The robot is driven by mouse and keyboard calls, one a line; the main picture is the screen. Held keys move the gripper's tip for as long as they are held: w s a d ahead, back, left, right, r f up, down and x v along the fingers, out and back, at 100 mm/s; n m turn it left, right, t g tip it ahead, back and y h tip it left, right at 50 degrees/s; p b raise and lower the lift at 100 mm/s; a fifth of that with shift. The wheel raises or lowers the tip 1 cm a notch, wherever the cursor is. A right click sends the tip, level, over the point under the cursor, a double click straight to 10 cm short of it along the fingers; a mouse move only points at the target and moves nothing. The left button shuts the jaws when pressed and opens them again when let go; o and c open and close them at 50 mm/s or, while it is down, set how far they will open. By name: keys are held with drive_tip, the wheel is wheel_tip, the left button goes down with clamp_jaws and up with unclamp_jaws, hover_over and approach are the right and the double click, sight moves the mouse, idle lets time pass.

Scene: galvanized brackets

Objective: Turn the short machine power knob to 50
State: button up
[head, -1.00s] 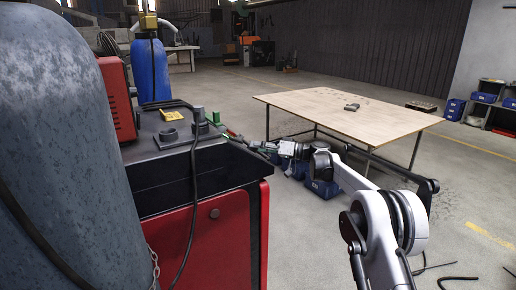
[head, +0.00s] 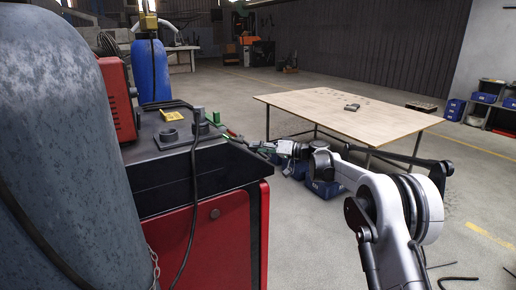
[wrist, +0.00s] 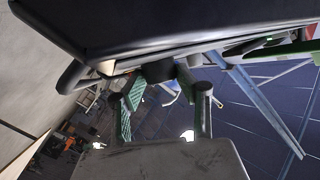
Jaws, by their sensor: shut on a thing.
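The red and black machine (head: 215,180) stands at left in the head view. Its front is turned away, so the knob is hidden there. In the wrist view a short dark round knob (wrist: 158,72) sticks out below the machine's dark edge. My gripper (head: 262,148) is at the machine's right side in the head view. In the wrist view my gripper (wrist: 158,88) has its green-padded fingers on either side of the knob, shut on it. The knob's dial marks and setting cannot be read.
A grey gas cylinder (head: 60,130) stands close at left, with a black cable hanging beside it. A wooden-topped table (head: 345,115) is behind my arm, with blue bins (head: 325,188) near its base. Open floor lies at right.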

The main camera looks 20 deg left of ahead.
drive_tip(key=m+t+h, duration=0.1)
drive_tip(key=m, duration=0.1)
drive_tip(key=m+t+h, duration=0.2)
drive_tip(key=m+t+h+p, duration=0.1)
drive_tip(key=shift+s+a+r+m+t, duration=0.15)
drive_tip(key=shift+s+r+m+t, duration=0.2)
drive_tip(key=shift+s+m+t, duration=0.05)
drive_tip(key=m+h+p, duration=0.1)
drive_tip(key=h, duration=0.1)
drive_tip(key=m+t+h, duration=0.1)
drive_tip(key=m+h, duration=0.1)
drive_tip(key=shift+s+a+r+t+p, duration=0.1)
drive_tip(key=shift+a+r+t+p, duration=0.1)
drive_tip(key=shift+t+p, duration=0.15)
drive_tip(key=shift+a+m+h+p, duration=0.1)
drive_tip(key=shift+m+h+p, duration=0.5)
drive_tip(key=shift+m+h, duration=0.85)
drive_tip(key=shift+t+h, duration=0.25)
drive_tip(key=shift+h, duration=0.1)
drive_tip(key=o, duration=1.1)
drive_tip(key=v, duration=1.2)
